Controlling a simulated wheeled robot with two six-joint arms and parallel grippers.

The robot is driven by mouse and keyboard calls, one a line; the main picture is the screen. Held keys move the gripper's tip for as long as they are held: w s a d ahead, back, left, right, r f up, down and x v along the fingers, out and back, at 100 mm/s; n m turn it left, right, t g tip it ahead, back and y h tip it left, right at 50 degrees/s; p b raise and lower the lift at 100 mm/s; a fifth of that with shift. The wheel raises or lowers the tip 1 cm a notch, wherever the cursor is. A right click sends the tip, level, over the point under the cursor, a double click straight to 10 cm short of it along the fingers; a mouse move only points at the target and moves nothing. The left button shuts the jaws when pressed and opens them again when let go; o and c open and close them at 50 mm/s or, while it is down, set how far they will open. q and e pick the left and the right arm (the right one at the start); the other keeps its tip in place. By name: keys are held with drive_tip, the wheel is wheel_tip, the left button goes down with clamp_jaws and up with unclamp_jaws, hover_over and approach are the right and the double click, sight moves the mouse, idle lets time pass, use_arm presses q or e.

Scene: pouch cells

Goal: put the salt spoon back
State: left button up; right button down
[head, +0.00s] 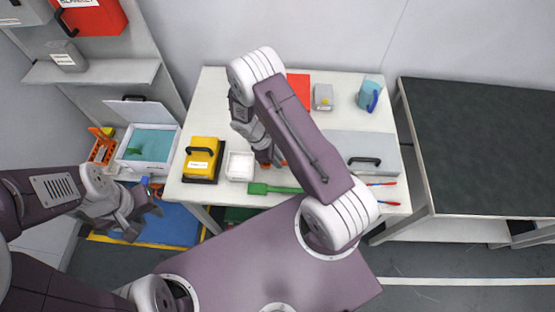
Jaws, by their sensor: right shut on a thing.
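A white open box of pale salt (240,166) stands on the white table, left of my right gripper. My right gripper (270,161) points down over the table beside this box. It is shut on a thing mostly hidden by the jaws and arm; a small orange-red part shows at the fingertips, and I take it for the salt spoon. I cannot tell whether it touches the table. My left gripper (141,217) is open and empty, off the table's left side above the blue floor area.
A green flat tool (272,188) lies in front of the salt box. A yellow box (201,158) stands to its left. A grey case (362,150), a blue mug (369,95) and red-and-blue tools (384,204) are to the right. A dark-topped bench (490,145) stands further right.

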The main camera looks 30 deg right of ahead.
drive_tip(key=shift+w+f, duration=0.15)
drive_tip(key=shift+f, duration=0.2)
drive_tip(key=c, duration=1.4)
unclamp_jaws()
drive_tip(key=shift+r, duration=0.3)
drive_tip(key=b+v, duration=0.1)
drive_tip(key=v, duration=1.1)
drive_tip(key=s+r+m+t+y, duration=0.1)
drive_tip(key=s+r+m, duration=0.1)
drive_tip(key=s+m, duration=0.1)
drive_tip(key=s+r+m+t+y, duration=0.1)
drive_tip(key=s+r+m, duration=0.2)
drive_tip(key=s+m, duration=0.1)
drive_tip(key=s+r+m+t+y, duration=0.1)
drive_tip(key=s+r+m+y, duration=0.1)
drive_tip(key=s+r+m, duration=0.1)
drive_tip(key=shift+s+a+m+t, duration=0.3)
drive_tip(key=shift+s+a+m, duration=0.15)
drive_tip(key=shift+m, duration=0.65)
